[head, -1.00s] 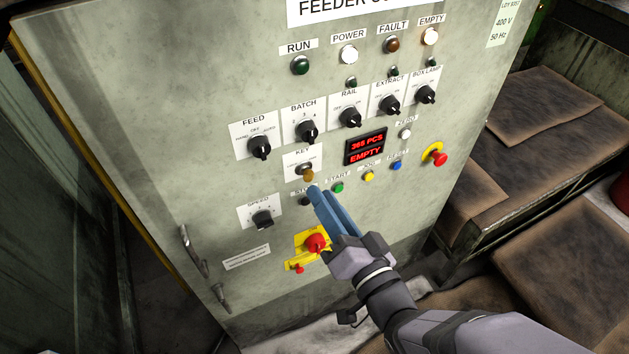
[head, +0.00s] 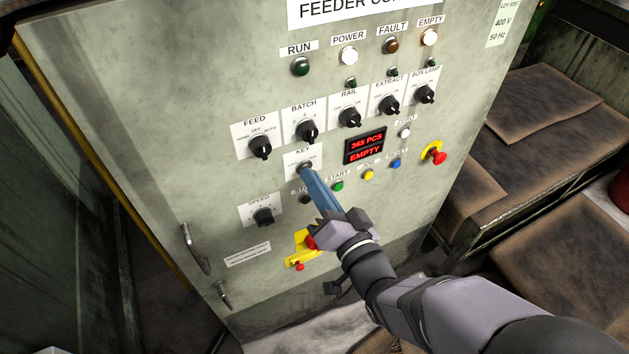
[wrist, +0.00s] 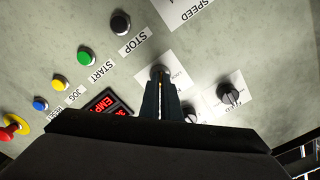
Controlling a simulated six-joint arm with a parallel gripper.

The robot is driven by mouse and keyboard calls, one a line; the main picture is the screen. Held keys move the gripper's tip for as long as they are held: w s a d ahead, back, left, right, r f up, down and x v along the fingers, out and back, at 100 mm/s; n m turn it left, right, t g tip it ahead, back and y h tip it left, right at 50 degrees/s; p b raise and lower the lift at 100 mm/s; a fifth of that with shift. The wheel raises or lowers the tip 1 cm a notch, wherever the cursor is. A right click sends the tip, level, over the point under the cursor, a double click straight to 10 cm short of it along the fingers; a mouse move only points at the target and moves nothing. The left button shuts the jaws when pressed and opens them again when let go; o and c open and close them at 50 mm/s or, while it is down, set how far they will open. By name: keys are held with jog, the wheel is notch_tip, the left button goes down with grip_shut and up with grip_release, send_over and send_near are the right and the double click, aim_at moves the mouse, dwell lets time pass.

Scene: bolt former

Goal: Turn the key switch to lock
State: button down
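The key switch (head: 304,167) sits under the KEY label on the grey panel. Its round collar also shows in the wrist view (wrist: 159,71), just beyond the fingertips. My gripper (head: 308,176) has its blue fingertips at the key switch, covering the brass-coloured key. In the wrist view my gripper (wrist: 160,84) has its two fingers close together with a narrow gap between them. The key is hidden at the tips, so I cannot see whether they grip it or which way it points.
The FEED (head: 260,147) and BATCH (head: 307,132) knobs are above, and the SPEED knob (head: 263,217) is lower left. The STOP (wrist: 120,23) and green START (head: 337,186) buttons are close to the fingers.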

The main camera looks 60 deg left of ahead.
jog(key=shift+n+b, duration=0.4)
jog(key=shift+b, duration=0.05)
jog(key=n+b, duration=1.6)
jog(key=n, duration=0.1)
dwell(0.7)
jog(key=c, duration=2)
grip_release()
jog(key=d, duration=0.7)
jog(key=shift+d, duration=0.2)
